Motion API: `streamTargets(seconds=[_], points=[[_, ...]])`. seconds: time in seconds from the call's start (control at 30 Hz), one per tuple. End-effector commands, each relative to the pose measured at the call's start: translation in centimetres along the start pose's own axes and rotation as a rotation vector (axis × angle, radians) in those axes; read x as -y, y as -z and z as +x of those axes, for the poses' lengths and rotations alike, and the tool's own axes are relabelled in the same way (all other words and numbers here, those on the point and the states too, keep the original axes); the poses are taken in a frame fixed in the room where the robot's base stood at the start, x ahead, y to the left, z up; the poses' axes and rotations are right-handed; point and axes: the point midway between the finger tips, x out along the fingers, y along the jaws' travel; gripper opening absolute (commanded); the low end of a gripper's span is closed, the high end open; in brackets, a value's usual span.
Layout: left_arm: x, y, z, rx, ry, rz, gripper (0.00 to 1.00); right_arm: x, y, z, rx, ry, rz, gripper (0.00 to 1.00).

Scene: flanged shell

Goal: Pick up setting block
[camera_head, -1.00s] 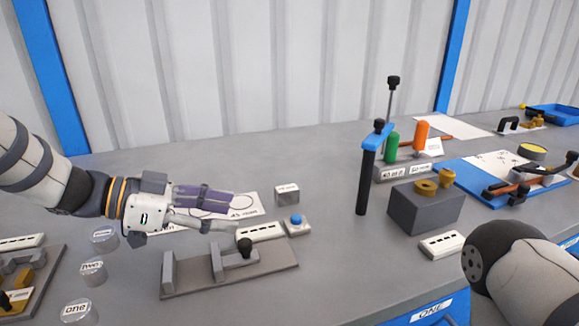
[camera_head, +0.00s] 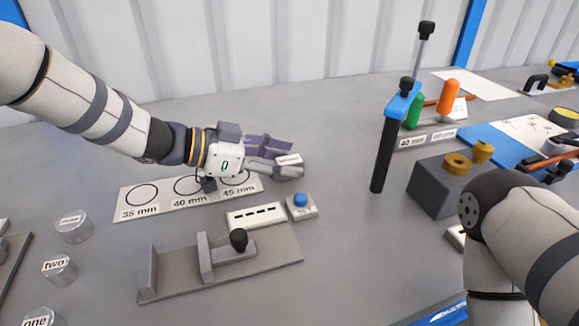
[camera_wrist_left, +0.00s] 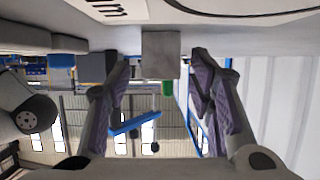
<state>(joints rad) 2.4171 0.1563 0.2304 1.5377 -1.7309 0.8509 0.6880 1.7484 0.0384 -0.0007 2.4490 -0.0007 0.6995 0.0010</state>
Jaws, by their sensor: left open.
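The setting block, a small grey block with a white label on top (camera_head: 289,159), stands on the table beyond the 45 mm end of the white size strip (camera_head: 150,207). My left gripper (camera_head: 285,161) comes in from the left, low over the table, with its fingers open on either side of the block. In the left wrist view the block (camera_wrist_left: 160,55) sits between the two fingertips (camera_wrist_left: 160,62), with a gap on each side. Its lower part is partly hidden by the near finger in the head view. My right arm shows at the lower right; its gripper is out of view.
A grey clamp fixture with a black knob (camera_head: 238,240) lies in front, near a blue button box (camera_head: 301,206) and a slotted white plate (camera_head: 256,216). A black post with a blue arm (camera_head: 380,155) stands to the right. Labelled cylinders (camera_head: 73,228) stand at left.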

Motion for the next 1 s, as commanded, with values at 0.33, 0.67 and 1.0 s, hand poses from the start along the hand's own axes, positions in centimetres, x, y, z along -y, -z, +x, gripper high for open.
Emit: streamTargets(seconds=[0.33,0.67,1.0], points=[[0.0,0.0,0.2,0.000,0.001,0.000,0.21,0.0,0.0,0.0,0.000,0.000,0.000,0.40],[0.0,0.1,0.2,-0.001,0.001,0.000,0.00,0.0,0.0,0.0,0.000,0.000,0.000,0.40],[-0.8,4.4,-1.7,-0.003,0.002,0.010,0.00,0.0,0.6,-1.1,-0.031,0.001,0.000,0.40]])
